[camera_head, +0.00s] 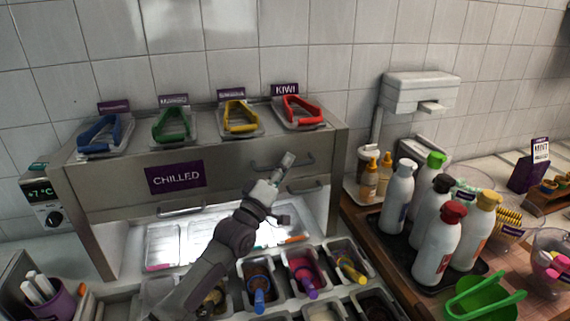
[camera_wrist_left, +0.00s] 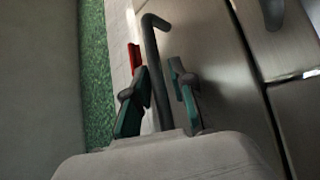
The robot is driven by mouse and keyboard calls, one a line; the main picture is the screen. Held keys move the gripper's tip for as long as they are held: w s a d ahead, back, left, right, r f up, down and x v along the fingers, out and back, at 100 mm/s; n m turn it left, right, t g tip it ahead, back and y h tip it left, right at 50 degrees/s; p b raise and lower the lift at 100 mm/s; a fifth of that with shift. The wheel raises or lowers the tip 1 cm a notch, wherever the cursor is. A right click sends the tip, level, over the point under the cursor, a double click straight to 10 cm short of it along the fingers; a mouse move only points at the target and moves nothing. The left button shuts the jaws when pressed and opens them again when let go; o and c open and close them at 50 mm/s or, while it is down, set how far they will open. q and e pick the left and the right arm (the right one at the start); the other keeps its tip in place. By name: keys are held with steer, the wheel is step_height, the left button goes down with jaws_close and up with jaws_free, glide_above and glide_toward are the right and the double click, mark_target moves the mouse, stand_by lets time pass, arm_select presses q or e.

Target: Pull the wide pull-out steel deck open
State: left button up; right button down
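The steel chilled unit (camera_head: 118,180) stands against the tiled wall with a wide steel front bearing a purple "CHILLED" label (camera_head: 175,177). That front looks closed. It has a bar handle (camera_head: 305,161) near its right end; a second handle (camera_head: 306,187) sits on the narrower panel below. My left gripper (camera_head: 286,161) is at the upper handle. In the left wrist view, the open fingers (camera_wrist_left: 157,78) stand either side of a dark bar handle (camera_wrist_left: 155,45), with a gap on the right side. Contact on the left side is unclear. My right gripper is out of view.
Several coloured tongs in trays, such as the red tongs (camera_head: 302,110), rest on top of the unit. Topping tubs (camera_head: 306,270) fill the counter in front. Sauce bottles (camera_head: 437,245) on a dark tray stand to the right. A purple cup (camera_head: 50,302) is front left.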

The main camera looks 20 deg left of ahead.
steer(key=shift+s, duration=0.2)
arm_select(q)
jaws_close()
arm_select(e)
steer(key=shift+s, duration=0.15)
